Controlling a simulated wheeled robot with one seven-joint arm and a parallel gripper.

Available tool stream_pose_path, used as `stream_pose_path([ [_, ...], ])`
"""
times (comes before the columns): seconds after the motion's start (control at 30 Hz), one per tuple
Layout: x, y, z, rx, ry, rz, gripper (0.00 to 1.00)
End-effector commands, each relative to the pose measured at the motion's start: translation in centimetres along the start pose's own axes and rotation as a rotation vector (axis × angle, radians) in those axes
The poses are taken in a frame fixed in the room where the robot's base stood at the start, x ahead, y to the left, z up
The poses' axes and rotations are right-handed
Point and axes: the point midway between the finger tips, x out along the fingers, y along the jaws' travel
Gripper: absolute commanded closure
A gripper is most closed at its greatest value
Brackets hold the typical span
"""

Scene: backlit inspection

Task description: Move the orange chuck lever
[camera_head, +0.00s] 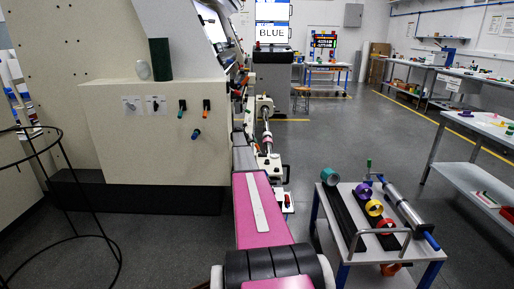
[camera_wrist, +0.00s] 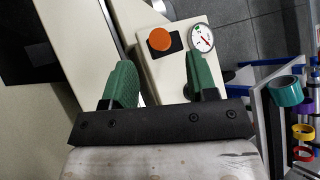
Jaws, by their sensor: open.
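Beyond the fingertips a round orange knob (camera_wrist: 160,39) sits on a black base on a cream housing, beside a round white gauge (camera_wrist: 202,38). I cannot tell whether this knob belongs to the orange lever. My gripper cannot be made out in the head view.
The cream panel (camera_head: 120,145) stands left of my pink arm. A small cart (camera_head: 398,252) with a teal roll (camera_head: 330,176), coloured rings and a metal cylinder stands close on the right. A black wire stand (camera_head: 60,150) is at far left. Grey floor is open beyond the cart.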

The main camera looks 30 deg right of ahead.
Motion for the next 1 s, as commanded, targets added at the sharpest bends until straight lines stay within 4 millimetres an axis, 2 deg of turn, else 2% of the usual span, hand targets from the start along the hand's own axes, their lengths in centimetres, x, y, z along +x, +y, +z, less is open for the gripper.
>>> stream_pose_path([
  [0.4,7.3,0.1,0.1,0.001,0.001,0.000,0.47],
  [0.6,8.6,0.1,0.1,0.001,0.000,0.000,0.47],
  [0.83,8.6,0.0,0.0,0.001,0.000,0.000,0.47],
  [1.0,8.6,0.1,0.0,0.001,0.000,0.000,1.00],
])
